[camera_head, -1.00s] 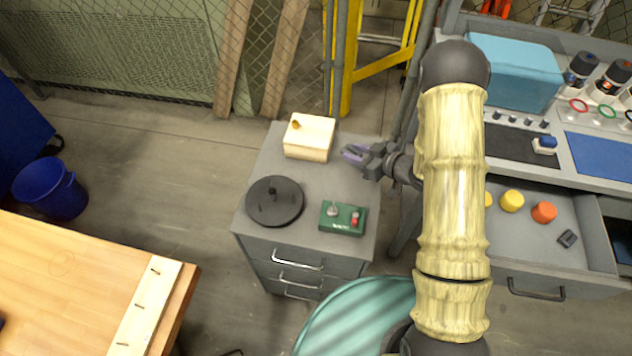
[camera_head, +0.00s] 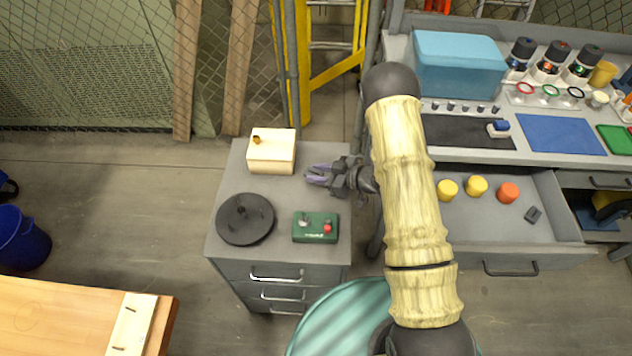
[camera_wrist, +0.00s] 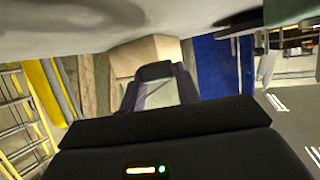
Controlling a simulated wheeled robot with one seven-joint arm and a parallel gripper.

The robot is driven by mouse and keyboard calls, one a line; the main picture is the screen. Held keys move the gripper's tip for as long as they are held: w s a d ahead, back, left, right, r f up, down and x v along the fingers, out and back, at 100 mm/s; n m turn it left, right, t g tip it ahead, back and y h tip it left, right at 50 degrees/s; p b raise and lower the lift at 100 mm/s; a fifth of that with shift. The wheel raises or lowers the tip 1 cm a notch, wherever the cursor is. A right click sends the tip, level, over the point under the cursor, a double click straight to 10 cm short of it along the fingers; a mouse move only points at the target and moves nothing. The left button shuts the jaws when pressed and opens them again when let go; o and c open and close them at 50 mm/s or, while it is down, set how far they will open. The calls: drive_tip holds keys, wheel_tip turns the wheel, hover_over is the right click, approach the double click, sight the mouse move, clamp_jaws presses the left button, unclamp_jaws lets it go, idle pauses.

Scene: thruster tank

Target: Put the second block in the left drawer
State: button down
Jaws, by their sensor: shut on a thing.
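My gripper (camera_head: 322,176) is beside the wooden box on the grey cabinet in the head view, its purple-grey fingers pointing left. In the wrist view the fingers (camera_wrist: 157,88) are shut on a small dark block (camera_wrist: 155,71) at their tips. The block is hard to make out in the head view. The left drawer (camera_head: 470,232) of the workbench is pulled open at the right. Inside it lie two yellow round pieces (camera_head: 477,185), an orange one (camera_head: 508,193) and a small dark block (camera_head: 533,214).
The grey cabinet (camera_head: 228,185) bears a wooden box (camera_head: 271,155), a black disc (camera_head: 245,220) and a green control box (camera_head: 315,228). A second drawer (camera_head: 597,228) right of the left drawer is also open. The left drawer's front middle is clear.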

sight(319, 187)
idle(0.3)
drive_tip(key=shift+f, duration=2.05)
drive_tip(key=shift+f, duration=0.1)
drive_tip(key=shift+f, duration=0.1)
drive_tip(key=c, duration=1)
unclamp_jaws()
drive_tip(key=shift+c, duration=0.2)
